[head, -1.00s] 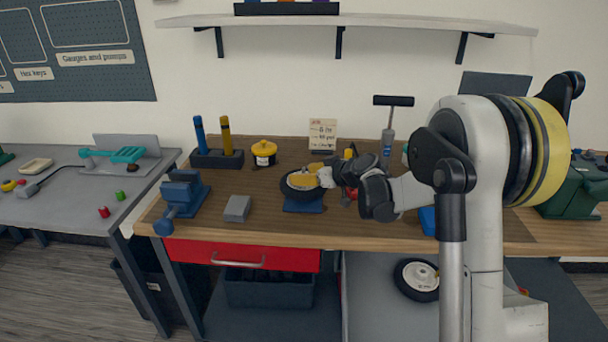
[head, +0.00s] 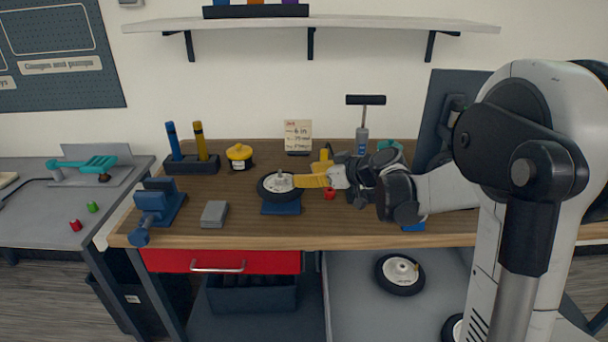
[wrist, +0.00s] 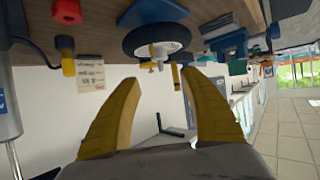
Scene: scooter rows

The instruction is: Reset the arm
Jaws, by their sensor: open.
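My gripper (head: 318,179) is over the workbench, at the right side of a small black-tyred wheel (head: 268,186) that sits on a blue stand (head: 281,208). Its yellow fingers are spread apart in the wrist view (wrist: 160,112), with nothing between them. The wheel (wrist: 158,38) shows ahead of the fingertips in that view, apart from them. My arm reaches in from the right of the head view.
The wooden workbench (head: 250,227) carries a blue vise (head: 157,203), a grey block (head: 214,213), a yellow-lidded pot (head: 239,156), a note card (head: 298,135) and a black-handled pump (head: 363,125). Another wheel (head: 399,273) lies below. A shelf (head: 330,22) hangs above.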

